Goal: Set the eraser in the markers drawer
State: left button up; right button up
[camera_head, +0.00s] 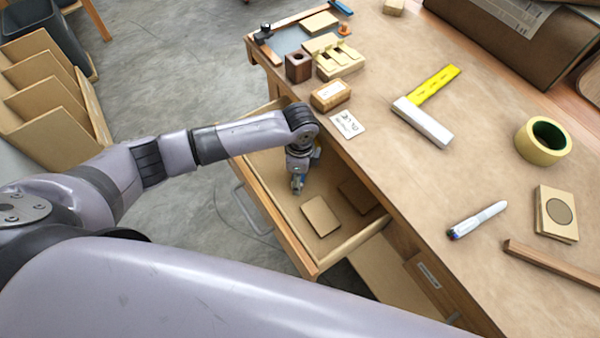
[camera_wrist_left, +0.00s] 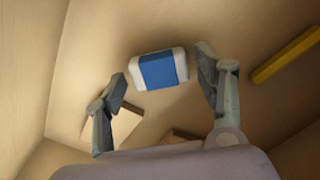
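The eraser (camera_wrist_left: 160,70), white with a blue sleeve, shows in the left wrist view over the drawer floor, between my left gripper's fingertips. Small gaps show between it and both fingers. Whether it rests on the floor I cannot tell. My left gripper (camera_head: 297,184) points down into the open drawer (camera_head: 283,228) in the head view; its spread fingers also show in the left wrist view (camera_wrist_left: 162,67). In the head view the eraser is mostly hidden by the gripper. My right gripper is not in view.
The drawer also holds a tan block (camera_head: 320,216), a dark brown piece (camera_head: 357,195) and a yellow stick (camera_wrist_left: 286,55). On the tabletop are a white marker (camera_head: 477,220), a try square (camera_head: 424,122), a tape roll (camera_head: 530,152) and a wooden box (camera_head: 330,95) near the drawer-side edge.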

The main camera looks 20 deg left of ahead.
pick_arm(q)
jog(key=shift+o, duration=0.2)
jog(key=shift+r, duration=0.15)
notch_tip(320, 180, up, 12)
dwell(0.5)
